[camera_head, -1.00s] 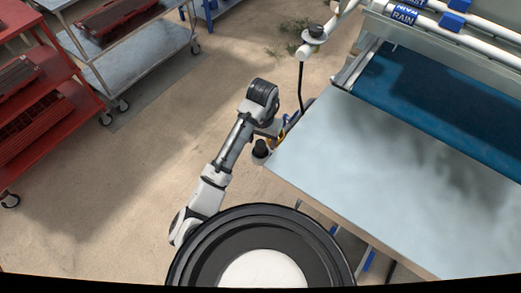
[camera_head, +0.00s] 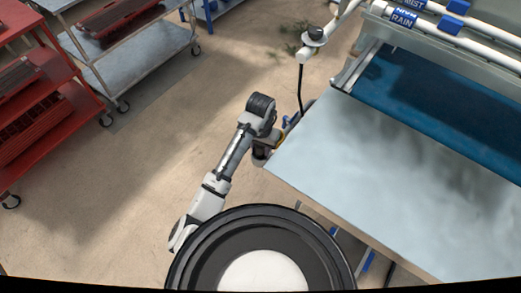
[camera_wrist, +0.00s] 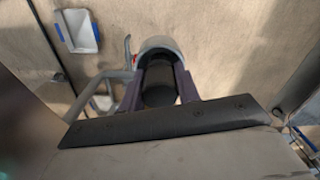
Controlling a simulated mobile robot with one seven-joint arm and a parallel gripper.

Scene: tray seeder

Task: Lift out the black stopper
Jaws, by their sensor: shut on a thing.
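The black stopper (camera_wrist: 159,88) shows in the wrist view as a dark round plug, with the pale rim of a pipe or cup (camera_wrist: 158,45) around its far side. My gripper (camera_wrist: 160,72) has one finger on each side of the stopper and is shut on it. I cannot tell how deep the stopper sits in the rim. In the head view my gripper (camera_head: 263,146) is low beside the left corner of the machine's table and mostly hides the stopper.
The pale metal table (camera_head: 370,160) lies close to the right of my gripper. A thin black rod (camera_head: 301,88) with a white pipe elbow stands behind. A red rack (camera_head: 45,105) and a grey cart (camera_head: 140,60) are at left. The floor between is clear.

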